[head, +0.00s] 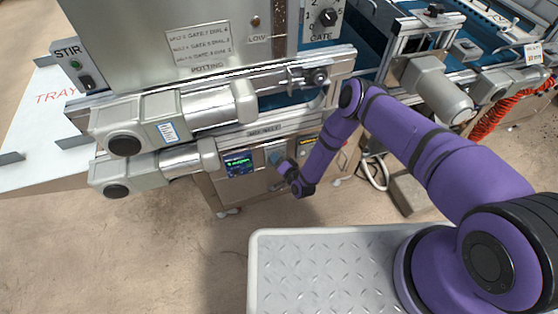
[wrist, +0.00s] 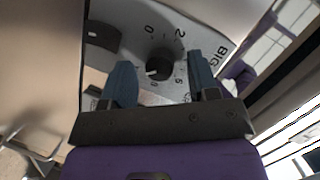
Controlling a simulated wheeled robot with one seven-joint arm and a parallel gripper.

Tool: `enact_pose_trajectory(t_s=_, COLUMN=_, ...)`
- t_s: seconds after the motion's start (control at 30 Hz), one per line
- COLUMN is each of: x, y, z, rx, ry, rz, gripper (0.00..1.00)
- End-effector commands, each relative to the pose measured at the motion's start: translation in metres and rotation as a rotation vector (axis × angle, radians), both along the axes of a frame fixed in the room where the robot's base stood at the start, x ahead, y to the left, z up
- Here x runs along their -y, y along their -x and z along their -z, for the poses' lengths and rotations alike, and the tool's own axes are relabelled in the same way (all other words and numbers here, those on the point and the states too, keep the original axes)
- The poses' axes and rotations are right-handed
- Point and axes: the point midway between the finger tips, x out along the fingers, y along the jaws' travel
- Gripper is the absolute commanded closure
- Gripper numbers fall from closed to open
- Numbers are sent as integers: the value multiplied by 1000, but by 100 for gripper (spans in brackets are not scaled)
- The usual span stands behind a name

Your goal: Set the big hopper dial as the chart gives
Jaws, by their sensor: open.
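The big hopper dial is a black round knob (wrist: 160,64) on a pale plate (wrist: 215,50) whose partly visible lettering begins "BIG". Numerals ring it, some hard to read. A white mark on the knob points to the picture's left, slightly down. My gripper (wrist: 158,75) is open, with one blue-grey finger on each side of the knob; I cannot tell whether either touches. In the head view my gripper (head: 279,160) is at the low front panel, hiding the dial. A printed chart (head: 198,43) with several lines naming gate and dial is on the grey hopper; its figures are too small to read surely.
A GATE knob (head: 327,17) is above right of the chart. A lit screen (head: 239,164) is left of my gripper. Grey motor cylinders (head: 175,110) stick out above it. A STIR switch (head: 86,82) is at left. Open floor lies in front.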

Motion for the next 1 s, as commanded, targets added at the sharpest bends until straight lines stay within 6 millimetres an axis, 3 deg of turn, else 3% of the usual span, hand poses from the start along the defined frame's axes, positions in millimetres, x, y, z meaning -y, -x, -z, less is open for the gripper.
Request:
enact_pose_trajectory(t_s=0.27, x=0, y=-1, z=0, rx=0, ry=0, rz=0, gripper=45)
enact_pose_trajectory(t_s=0.4, x=0, y=-1, z=0, rx=0, ry=0, rz=0, gripper=77)
enact_pose_trajectory(t_s=0.5, x=0, y=-1, z=0, rx=0, ry=0, rz=0, gripper=94)
enact_pose_trajectory(t_s=1.0, x=-1, y=-1, z=0, rx=36, ry=128, rz=-1, gripper=94)
